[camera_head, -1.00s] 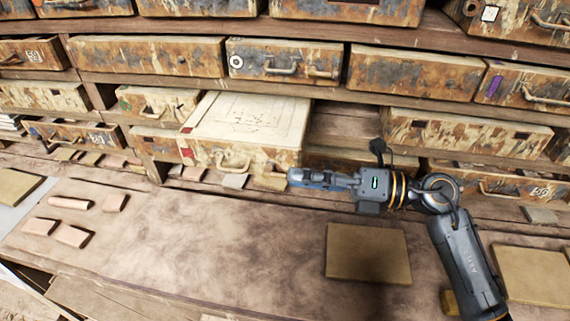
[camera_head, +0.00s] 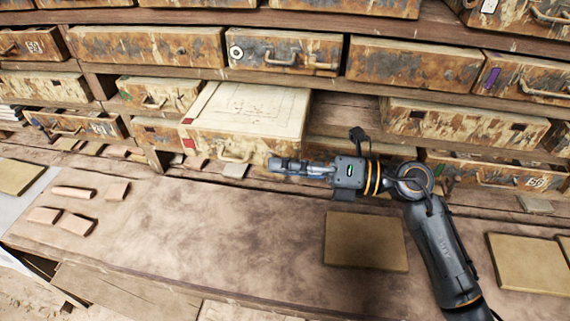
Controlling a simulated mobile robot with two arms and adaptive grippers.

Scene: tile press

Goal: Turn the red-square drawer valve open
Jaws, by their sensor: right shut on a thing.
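The red-square drawer (camera_head: 245,105) stands pulled out of the shelf at the left of centre, a pale sheet with faint markings on its top. A small red square (camera_head: 188,144) marks the left end of its front. A curved handle (camera_head: 235,156) is in the middle of the front. My right gripper (camera_head: 272,166) reaches in from the right to the right end of the drawer front. It is shut on the drawer valve, which its fingers mostly hide. How far the valve is turned cannot be told. My left gripper is not in view.
Other rusty drawers line the shelf, including one with a white ring (camera_head: 285,55) above and one with a purple mark (camera_head: 525,80) at the right. A tan square mat (camera_head: 365,241) and several small clay tiles (camera_head: 75,192) lie on the worktop. The worktop's middle is clear.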

